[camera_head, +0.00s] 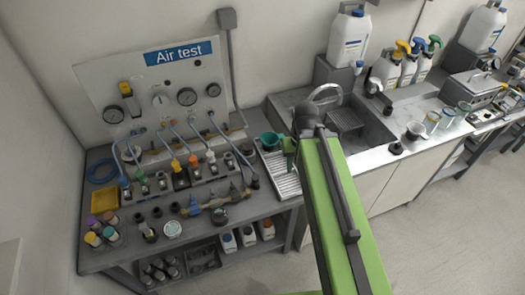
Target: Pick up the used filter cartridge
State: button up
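My green arm reaches up from the bottom of the view. My gripper (290,147) is a small green shape at its far end, mostly hidden by the arm, above the right end of the test bench, close to a teal cup (270,140). I cannot see its fingertips clearly enough to tell whether it is open or shut. No thing can be surely recognised as the used filter cartridge. Small dark cylindrical parts (149,234) and a pale round part (172,229) stand on the front of the bench, left of my gripper.
The test bench (110,262) is crowded with fittings, hoses and a yellow tray (104,199). A ribbed metal tray (284,178) lies below the teal cup. A sink (367,128) and spray bottles (407,62) are to the right. Bare floor (450,235) lies at lower right.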

aim_at(247, 149)
jog(key=u, duration=0.05)
jog(key=i, duration=0.7)
jog(key=u, duration=2.25)
jog(key=k, duration=0.85)
jog(key=z, duration=0.05)
jog(key=i, duration=0.8)
jog(key=u, duration=0.05)
